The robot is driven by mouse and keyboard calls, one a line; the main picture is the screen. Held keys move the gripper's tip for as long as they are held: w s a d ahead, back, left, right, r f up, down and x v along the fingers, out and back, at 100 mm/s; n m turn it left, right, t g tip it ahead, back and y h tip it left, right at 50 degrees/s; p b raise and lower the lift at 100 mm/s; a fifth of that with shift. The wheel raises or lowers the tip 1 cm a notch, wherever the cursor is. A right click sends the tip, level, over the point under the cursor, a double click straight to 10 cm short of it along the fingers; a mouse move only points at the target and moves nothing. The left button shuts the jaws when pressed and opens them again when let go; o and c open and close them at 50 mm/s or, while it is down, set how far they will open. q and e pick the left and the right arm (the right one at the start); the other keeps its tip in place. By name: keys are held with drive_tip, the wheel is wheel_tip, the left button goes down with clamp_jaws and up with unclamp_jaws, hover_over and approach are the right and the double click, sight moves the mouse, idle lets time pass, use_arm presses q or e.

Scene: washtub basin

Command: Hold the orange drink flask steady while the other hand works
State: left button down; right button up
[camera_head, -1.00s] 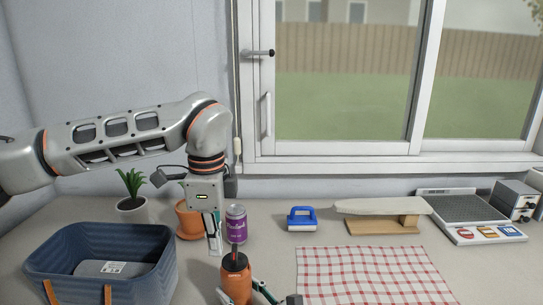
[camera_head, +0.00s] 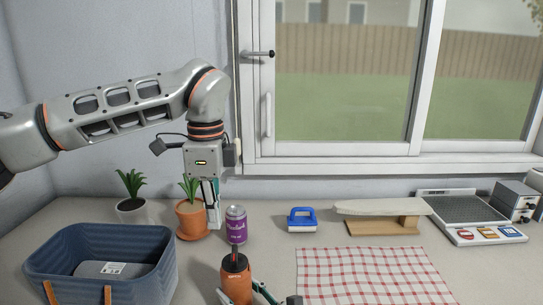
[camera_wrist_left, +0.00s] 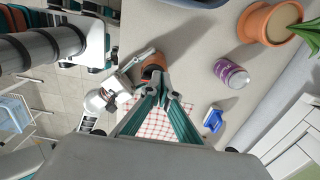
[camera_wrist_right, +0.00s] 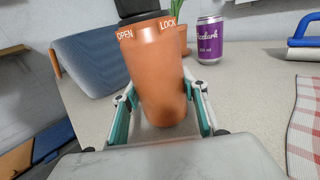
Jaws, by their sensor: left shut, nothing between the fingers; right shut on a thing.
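The orange drink flask (camera_head: 236,283) has a black top and stands upright at the front of the counter. In the right wrist view the flask (camera_wrist_right: 158,75) shows the words OPEN and LOCK near its top rim. My right gripper (camera_wrist_right: 160,98) is shut around the flask's lower body, one finger on each side. My left gripper (camera_head: 213,222) points down behind and a little left of the flask, by the terracotta pot. It is shut and empty. In the left wrist view its fingertips (camera_wrist_left: 163,90) meet, apart from the flask (camera_wrist_left: 152,62).
A purple can (camera_head: 236,225) stands behind the flask. A terracotta pot (camera_head: 190,220) is close to my left gripper. A blue basket (camera_head: 60,265) is at the left. A checked cloth (camera_head: 370,275) lies to the right, with a blue brush (camera_head: 302,219) behind it.

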sight(234, 257)
use_arm(q)
wheel_tip(234, 257, down, 7)
drive_tip(key=w, duration=0.1)
drive_tip(key=shift+r, duration=0.15)
idle(0.4)
drive_tip(key=shift+a, duration=0.1)
drive_tip(key=shift+s+d, duration=0.25)
drive_tip(key=shift+d, duration=0.3)
idle(1.0)
drive_tip(key=shift+s+a, duration=0.1)
drive_tip(key=shift+s, duration=0.15)
drive_tip(key=shift+s, duration=0.65)
drive_tip(key=shift+s, duration=0.35)
idle(0.5)
drive_tip(key=shift+a, duration=0.1)
